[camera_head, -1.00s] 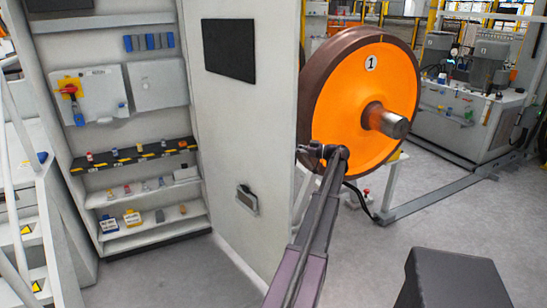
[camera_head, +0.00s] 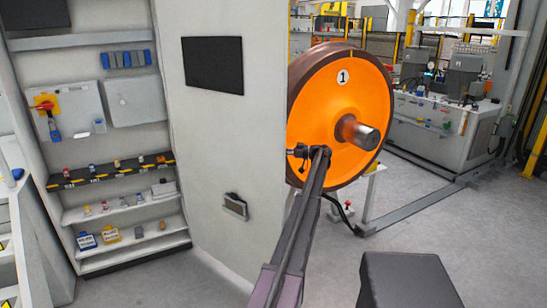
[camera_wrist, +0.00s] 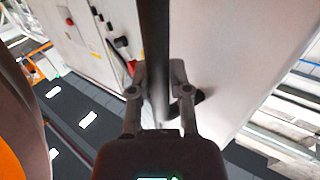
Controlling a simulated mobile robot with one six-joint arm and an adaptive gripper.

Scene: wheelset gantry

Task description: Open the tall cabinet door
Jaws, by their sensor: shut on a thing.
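The tall cabinet (camera_head: 95,40) stands at the left of the head view with its inside showing. Its white door (camera_head: 225,150) stands well open, inner face towards me, with a black panel and a small grey holder on it. My arm reaches past the door's free edge, and the door hides most of my gripper there. In the wrist view my gripper (camera_wrist: 158,72) is shut on a dark upright bar (camera_wrist: 154,35), which looks like the door handle. A pale panel, apparently the door's outer face, lies just beyond it.
A large orange wheel (camera_head: 325,115) marked 1 stands close behind and right of the door edge. Inside the cabinet, shelves (camera_head: 120,207) hold small items. A grey machine (camera_head: 440,120) stands at the back right. Grey floor (camera_head: 430,222) is clear at the right.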

